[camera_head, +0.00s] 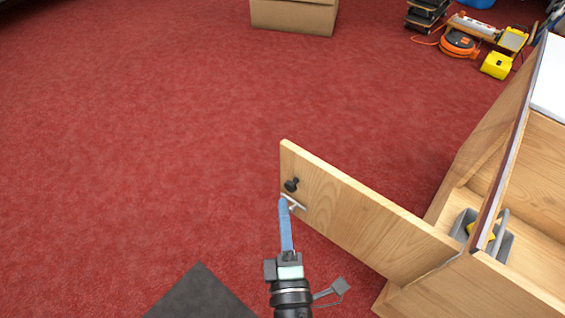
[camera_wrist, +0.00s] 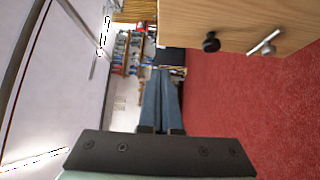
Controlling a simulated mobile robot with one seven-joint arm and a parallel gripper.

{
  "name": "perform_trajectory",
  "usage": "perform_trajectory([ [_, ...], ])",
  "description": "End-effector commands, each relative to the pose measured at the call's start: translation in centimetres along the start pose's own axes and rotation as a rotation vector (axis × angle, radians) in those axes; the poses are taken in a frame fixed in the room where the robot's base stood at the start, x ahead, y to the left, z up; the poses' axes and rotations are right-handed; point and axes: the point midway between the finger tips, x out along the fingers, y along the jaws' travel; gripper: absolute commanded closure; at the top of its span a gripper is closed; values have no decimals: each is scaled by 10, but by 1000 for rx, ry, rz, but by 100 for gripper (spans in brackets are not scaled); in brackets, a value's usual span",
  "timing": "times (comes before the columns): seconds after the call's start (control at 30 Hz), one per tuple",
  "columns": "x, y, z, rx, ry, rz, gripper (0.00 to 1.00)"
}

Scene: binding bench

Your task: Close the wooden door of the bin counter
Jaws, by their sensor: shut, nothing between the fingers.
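The wooden door (camera_head: 360,215) of the bin counter (camera_head: 475,175) stands wide open, swung out to the left from its hinge side at the counter. It has a black knob (camera_head: 291,185) and a small metal bar (camera_head: 293,202) near its free edge. My gripper (camera_head: 284,203) is shut and empty, its blue fingers pointing at the door's free end close to the metal bar. I cannot tell whether they touch. In the wrist view the door (camera_wrist: 235,20) is at the upper right, and the shut fingers (camera_wrist: 161,75) show to the left of the knob, apart from it.
Inside the counter is a grey bin (camera_head: 466,224) with something yellow. A cardboard box (camera_head: 294,15) stands on the red carpet at the back. An orange cable reel (camera_head: 459,43) and yellow items (camera_head: 497,65) lie at the upper right. The carpet left of the door is clear.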

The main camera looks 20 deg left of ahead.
Motion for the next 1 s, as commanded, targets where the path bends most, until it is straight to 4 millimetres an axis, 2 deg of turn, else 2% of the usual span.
perform_trajectory([
  [0.03,-8,-13,-8,-15,23,-30,100],
  [0.1,-12,-22,-14,-28,42,-49,100],
  [0.23,-4,-25,-16,-32,49,-53,100],
  [0.37,17,-25,-17,-33,49,-50,100],
  [0.7,84,-28,-19,-33,47,-49,100],
  [1.0,112,-29,4,-30,45,-50,100],
])
